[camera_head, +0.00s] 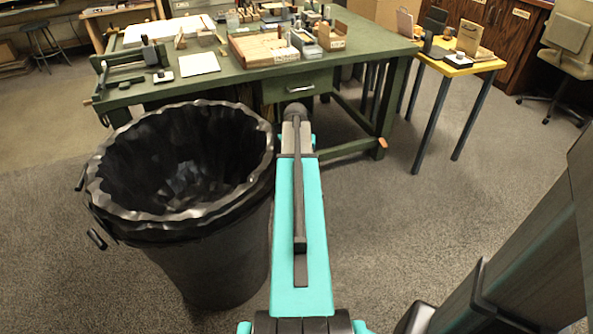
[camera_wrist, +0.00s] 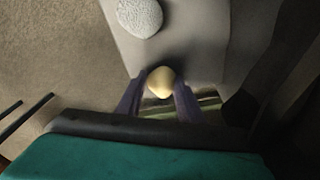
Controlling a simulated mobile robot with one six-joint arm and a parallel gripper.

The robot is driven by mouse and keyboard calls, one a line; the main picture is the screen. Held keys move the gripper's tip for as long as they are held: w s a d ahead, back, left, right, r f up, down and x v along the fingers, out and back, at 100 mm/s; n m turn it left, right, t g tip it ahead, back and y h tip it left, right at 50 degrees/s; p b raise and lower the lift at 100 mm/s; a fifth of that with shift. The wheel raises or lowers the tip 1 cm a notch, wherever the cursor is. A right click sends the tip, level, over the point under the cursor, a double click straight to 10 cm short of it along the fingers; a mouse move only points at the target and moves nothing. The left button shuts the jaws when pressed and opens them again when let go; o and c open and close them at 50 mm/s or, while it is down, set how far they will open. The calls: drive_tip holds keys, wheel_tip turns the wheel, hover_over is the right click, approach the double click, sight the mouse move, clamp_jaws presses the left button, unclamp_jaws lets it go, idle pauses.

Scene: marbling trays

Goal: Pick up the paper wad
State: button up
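In the wrist view, two dark fingers of my gripper (camera_wrist: 159,88) stand apart with a small, smooth, cream-yellow rounded lump (camera_wrist: 160,82) between their tips. I cannot tell whether the fingers press on it or it lies just beyond them. A pale grey, rough-textured round thing (camera_wrist: 140,17) is farther up in the wrist view, apart from the fingers. Neither is clearly recognisable as the paper wad; the view is blurred. In the head view my teal arm reaches forward to the green table's front, and its fingers are hidden.
A large black bin with a liner (camera_head: 185,170) stands close on the left of my arm. The green table (camera_head: 215,78) ahead bears boxes, blocks and tools. A yellow side table (camera_head: 480,66) stands to the right. Carpeted floor at right is clear.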

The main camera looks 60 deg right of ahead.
drive_tip(key=shift+r, duration=0.15)
drive_tip(key=shift+r+p, duration=0.7)
drive_tip(key=shift+r, duration=4.15)
